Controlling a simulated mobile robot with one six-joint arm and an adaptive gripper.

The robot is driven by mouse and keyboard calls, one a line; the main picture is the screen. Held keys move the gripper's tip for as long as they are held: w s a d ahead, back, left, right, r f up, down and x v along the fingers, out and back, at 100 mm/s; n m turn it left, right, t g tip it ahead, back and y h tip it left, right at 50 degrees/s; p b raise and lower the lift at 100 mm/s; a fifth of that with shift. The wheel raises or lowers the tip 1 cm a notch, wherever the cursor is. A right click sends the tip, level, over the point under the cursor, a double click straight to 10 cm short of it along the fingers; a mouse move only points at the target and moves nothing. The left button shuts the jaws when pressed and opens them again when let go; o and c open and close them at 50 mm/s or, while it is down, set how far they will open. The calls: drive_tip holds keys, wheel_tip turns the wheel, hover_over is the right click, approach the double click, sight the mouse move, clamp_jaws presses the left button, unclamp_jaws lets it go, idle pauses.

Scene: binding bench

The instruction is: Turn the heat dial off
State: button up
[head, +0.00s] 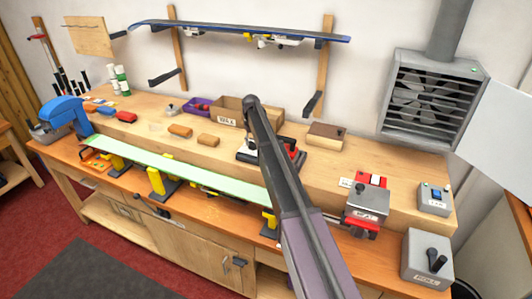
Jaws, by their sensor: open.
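No dial is clearly marked as the heat dial at this size; the labels are too small to read surely. A grey box with a red back (368,203) stands at the bench's right, with a small dark knob on it. A larger grey box with black levers (427,258) is nearest at the lower right. Which way any control is set cannot be told. My arm rises from the bottom middle, left of these boxes; I cannot make out my gripper, which is hidden or out of view.
A long pale green board (165,167) lies on yellow supports along the bench front. A blue machine (63,114) stands at the left end. A fan unit (433,98) hangs on the right wall. Brown blocks and an open box (228,107) lie on the raised wooden shelf (222,150).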

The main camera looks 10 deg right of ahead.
drive_tip(key=m, duration=0.7)
drive_tip(key=shift+d, duration=0.2)
wheel_tip(320, 180, up, 14)
drive_tip(key=p, duration=1.4)
drive_tip(key=s+m, duration=0.3)
drive_tip(key=s, duration=2.4)
drive_tip(key=shift+d+t, duration=0.2)
drive_tip(key=shift+t, duration=0.1)
drive_tip(key=shift+s+f, duration=0.1)
drive_tip(key=shift+f, duration=0.05)
drive_tip(key=s+f+n+b, duration=0.3)
drive_tip(key=s+f+b, duration=0.1)
drive_tip(key=s, duration=0.5)
drive_tip(key=s+d+f+n+b, duration=0.1)
drive_tip(key=s+f+n+b, duration=0.3)
drive_tip(key=s, duration=0.5)
drive_tip(key=shift+s+d+f+n+b, duration=0.2)
drive_tip(key=shift+s+f+n+b, duration=0.2)
drive_tip(key=shift+b, duration=0.2)
drive_tip(key=shift+w, duration=0.1)
